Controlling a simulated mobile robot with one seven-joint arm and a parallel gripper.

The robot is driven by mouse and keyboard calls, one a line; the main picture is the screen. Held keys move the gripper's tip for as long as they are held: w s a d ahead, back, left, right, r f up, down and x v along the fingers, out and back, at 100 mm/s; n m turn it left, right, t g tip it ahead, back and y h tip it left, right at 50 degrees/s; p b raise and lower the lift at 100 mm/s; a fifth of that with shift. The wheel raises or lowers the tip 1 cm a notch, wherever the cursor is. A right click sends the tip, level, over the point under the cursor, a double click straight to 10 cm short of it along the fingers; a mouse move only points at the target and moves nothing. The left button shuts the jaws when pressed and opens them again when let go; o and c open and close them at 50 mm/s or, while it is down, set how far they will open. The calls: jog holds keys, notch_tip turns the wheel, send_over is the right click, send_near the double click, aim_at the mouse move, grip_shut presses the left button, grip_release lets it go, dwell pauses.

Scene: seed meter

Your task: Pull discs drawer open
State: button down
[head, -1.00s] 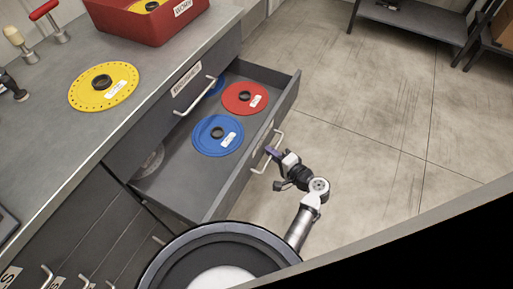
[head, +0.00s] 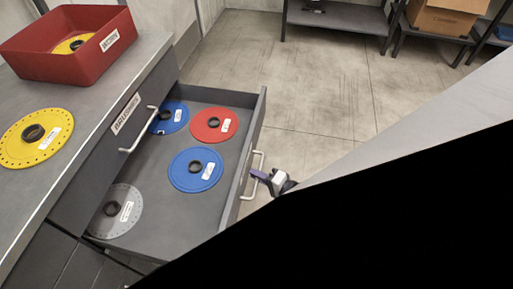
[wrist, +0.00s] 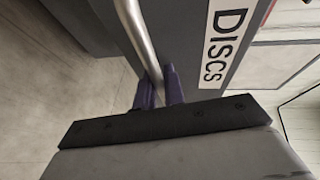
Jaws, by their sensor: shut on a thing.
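The discs drawer (head: 150,172) stands pulled well out of the grey cabinet, with its inside in view. It holds several discs: a red disc (head: 214,125), a blue disc (head: 195,169), another blue disc (head: 169,116) farther in and a grey disc (head: 117,210). My gripper (head: 262,177) is at the outside of the drawer front, shut on its handle (head: 248,190). In the wrist view the purple fingers of my gripper (wrist: 159,90) stand on both sides of the metal handle (wrist: 136,35), beside the DISCS label (wrist: 222,42).
A yellow disc (head: 35,138) and a red bin (head: 72,50) are on the counter. A closed drawer with its own handle (head: 139,130) is above the open one. Shelving (head: 345,15) and a cardboard box (head: 440,15) are at the back. Floor beyond the drawer is clear.

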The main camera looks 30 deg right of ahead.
jog(key=c, duration=1.8)
grip_release()
jog(key=b+v, duration=0.2)
jog(key=v, duration=1.2)
jog(key=shift+a, duration=0.1)
jog(key=shift+f, duration=0.1)
